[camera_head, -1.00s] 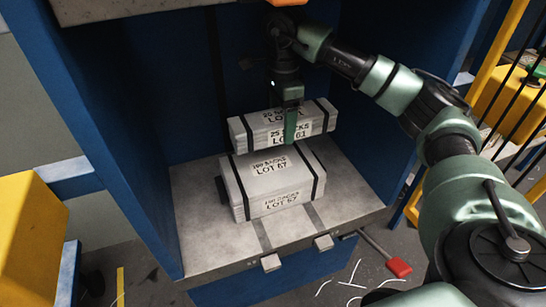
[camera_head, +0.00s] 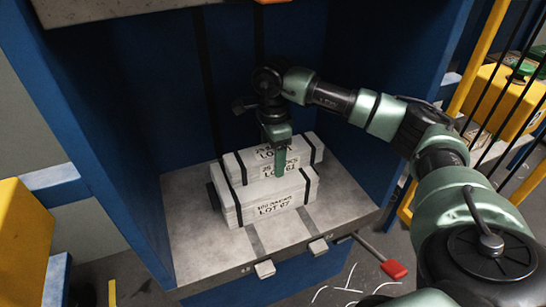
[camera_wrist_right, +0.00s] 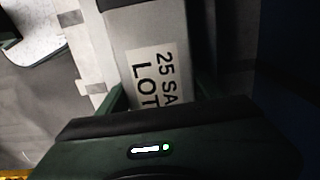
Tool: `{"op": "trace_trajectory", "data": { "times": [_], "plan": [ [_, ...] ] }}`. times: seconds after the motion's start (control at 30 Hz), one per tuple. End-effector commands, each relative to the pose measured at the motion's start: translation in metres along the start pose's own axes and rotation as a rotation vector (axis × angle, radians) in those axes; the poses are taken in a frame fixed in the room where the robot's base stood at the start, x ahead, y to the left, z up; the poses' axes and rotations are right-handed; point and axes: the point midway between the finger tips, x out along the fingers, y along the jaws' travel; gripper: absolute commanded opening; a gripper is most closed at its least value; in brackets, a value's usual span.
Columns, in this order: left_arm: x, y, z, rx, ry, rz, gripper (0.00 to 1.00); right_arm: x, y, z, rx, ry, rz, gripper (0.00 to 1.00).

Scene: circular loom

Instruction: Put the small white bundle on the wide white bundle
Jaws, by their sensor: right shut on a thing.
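The small white bundle (camera_head: 301,154), with two dark straps and a lot label, sits at the wide white bundle's top, toward its back. I cannot tell whether it rests there or hovers slightly above. The wide white bundle (camera_head: 262,211) lies on the grey shelf; its upper face is largely hidden. My right gripper (camera_head: 280,166) comes down from above and is shut on the small bundle near its middle. In the right wrist view the small bundle (camera_wrist_right: 150,75) fills the space between the fingers, its label readable in part. My left gripper is not in view.
The grey shelf (camera_head: 190,240) stands between blue side walls (camera_head: 95,130), with two light blocks (camera_head: 264,269) at its front edge. A red-ended handle (camera_head: 394,269) sticks out at the front right. Free shelf shows in front and at both sides.

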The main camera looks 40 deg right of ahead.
Motion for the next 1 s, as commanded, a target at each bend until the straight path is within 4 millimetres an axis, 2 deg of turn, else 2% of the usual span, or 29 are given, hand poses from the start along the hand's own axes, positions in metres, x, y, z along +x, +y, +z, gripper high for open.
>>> {"op": "trace_trajectory", "data": {
  "times": [0.13,0.17,0.2,0.23,0.63,0.77,1.0],
  "plan": [
    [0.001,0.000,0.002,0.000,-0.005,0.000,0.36,0.002,0.000,0.000,0.000,-0.001,-0.002,0.00],
    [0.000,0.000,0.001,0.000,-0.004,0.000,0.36,0.002,0.000,0.000,0.000,0.000,0.000,0.71],
    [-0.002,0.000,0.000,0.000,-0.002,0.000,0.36,0.002,0.000,0.000,0.000,0.000,0.000,0.82],
    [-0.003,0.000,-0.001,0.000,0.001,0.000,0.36,0.002,0.000,0.000,0.000,0.000,0.000,0.87],
    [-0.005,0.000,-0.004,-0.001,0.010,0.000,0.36,-0.003,0.000,0.000,0.000,0.000,-0.001,0.87],
    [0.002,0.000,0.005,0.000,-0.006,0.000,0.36,-0.023,-0.001,0.000,0.000,-0.001,-0.004,0.87],
    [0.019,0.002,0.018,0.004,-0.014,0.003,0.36,-0.076,-0.001,0.001,0.000,-0.002,-0.005,0.87]
  ]
}}
